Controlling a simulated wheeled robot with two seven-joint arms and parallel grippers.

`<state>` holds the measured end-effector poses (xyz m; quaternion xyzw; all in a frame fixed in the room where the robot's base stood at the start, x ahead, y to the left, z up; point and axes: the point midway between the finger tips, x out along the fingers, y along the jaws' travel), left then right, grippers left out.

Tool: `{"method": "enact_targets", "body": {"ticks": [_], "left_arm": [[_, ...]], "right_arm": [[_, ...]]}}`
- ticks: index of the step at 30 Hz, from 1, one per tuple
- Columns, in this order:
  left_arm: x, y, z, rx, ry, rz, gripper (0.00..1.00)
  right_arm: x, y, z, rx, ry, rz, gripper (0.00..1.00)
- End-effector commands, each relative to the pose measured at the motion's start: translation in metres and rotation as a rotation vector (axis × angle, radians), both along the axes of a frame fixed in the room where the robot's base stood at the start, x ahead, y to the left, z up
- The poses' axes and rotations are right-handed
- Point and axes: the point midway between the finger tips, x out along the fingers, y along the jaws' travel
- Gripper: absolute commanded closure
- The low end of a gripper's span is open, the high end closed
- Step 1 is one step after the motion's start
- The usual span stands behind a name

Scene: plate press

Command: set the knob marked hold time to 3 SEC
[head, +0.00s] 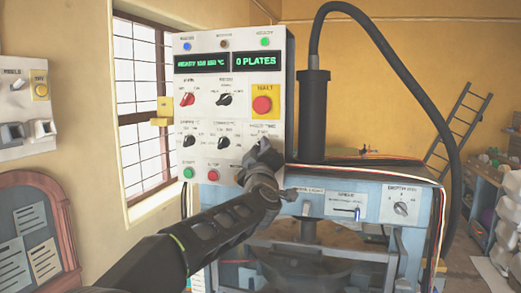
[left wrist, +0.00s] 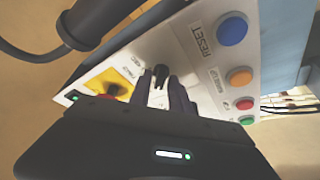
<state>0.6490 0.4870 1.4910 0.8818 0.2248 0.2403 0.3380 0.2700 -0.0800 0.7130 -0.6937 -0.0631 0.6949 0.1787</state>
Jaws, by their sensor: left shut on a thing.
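The upright white control panel (head: 228,110) of the press faces me in the head view. The hold time label sits at its lower right, under the yellow HALT plate, and is too small to read clearly. My left gripper (head: 262,158) is in front of that spot and hides the knob there in the head view. In the left wrist view my left gripper (left wrist: 161,92) has its two dark fingers shut on either side of a small dark knob (left wrist: 159,79). The knob's pointer and scale marks are hidden or too small to read. My right gripper is out of view.
The red HALT button (head: 262,104) is just above my left gripper. Two other lower knobs (head: 190,141) (head: 222,142) and green and red buttons (head: 213,175) are to its left. A black cylinder (head: 313,115) with a thick hose stands right of the panel. The blue press body (head: 370,205) is below.

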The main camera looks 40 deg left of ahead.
Motion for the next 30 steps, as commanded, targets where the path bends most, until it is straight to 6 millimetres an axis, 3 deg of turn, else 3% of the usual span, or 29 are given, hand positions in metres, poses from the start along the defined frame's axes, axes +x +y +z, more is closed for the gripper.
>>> {"method": "enact_targets", "body": {"ticks": [14,30], "left_arm": [[-0.001,0.001,-0.005,0.172,0.06,0.001,1.0],[-0.001,0.004,-0.008,0.583,0.203,0.002,1.0]], "right_arm": [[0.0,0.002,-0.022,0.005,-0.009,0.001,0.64],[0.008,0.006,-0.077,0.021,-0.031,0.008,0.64]]}}
